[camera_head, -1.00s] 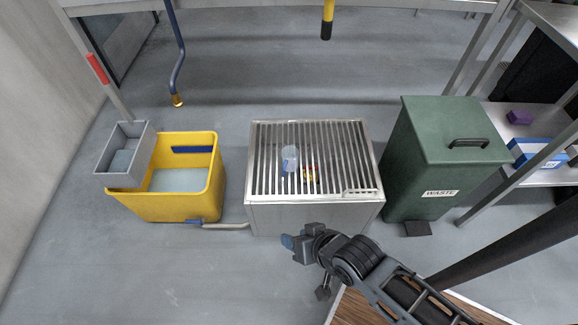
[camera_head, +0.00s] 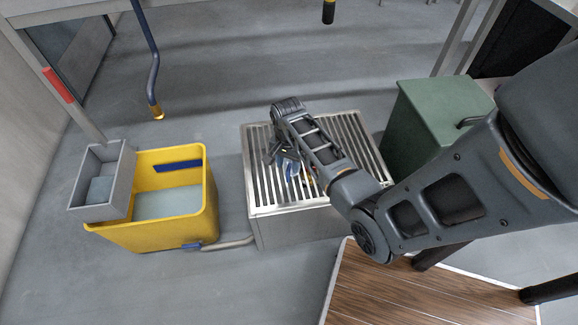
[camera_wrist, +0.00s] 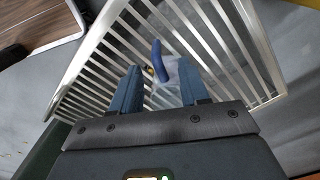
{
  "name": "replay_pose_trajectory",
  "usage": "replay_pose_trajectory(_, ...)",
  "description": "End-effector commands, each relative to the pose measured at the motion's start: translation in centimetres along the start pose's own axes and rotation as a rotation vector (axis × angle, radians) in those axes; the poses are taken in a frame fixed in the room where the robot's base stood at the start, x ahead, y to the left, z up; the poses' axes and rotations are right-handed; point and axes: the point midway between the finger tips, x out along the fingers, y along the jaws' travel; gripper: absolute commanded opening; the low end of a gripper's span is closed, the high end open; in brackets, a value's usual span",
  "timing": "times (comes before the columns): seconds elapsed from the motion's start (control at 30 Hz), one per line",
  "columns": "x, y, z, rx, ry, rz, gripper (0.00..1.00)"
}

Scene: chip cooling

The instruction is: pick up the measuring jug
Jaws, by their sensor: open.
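The measuring jug (camera_wrist: 182,78) is clear with a blue handle and lies on the slatted metal grate (camera_wrist: 95,70). In the wrist view it shows beyond and between my open blue fingers (camera_wrist: 161,72), with its handle near the middle of the gap. The fingers hold nothing. In the head view the jug (camera_head: 291,170) is partly hidden by my arm, and my gripper (camera_head: 281,158) is over the grate close to it. I cannot tell the exact height gap between fingers and jug.
A small yellow item (camera_wrist: 149,72) lies on the grate beside the jug, mostly hidden. A yellow mop bucket (camera_head: 150,228) stands left of the grate. A green waste bin (camera_head: 425,120) stands right, partly behind my arm. A blue hose (camera_head: 153,70) hangs at back left.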

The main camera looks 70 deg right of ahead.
Motion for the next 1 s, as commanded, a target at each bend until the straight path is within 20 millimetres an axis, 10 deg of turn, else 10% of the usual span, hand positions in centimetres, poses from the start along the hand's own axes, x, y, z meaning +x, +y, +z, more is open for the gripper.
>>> replay_pose_trajectory(0.5,6.4,0.3,0.7,-0.001,0.000,-0.001,0.45)
replay_pose_trajectory(0.83,6.8,0.2,0.8,-0.002,0.001,-0.003,0.44)
replay_pose_trajectory(1.0,6.8,0.2,0.8,-0.002,0.001,-0.003,0.28)
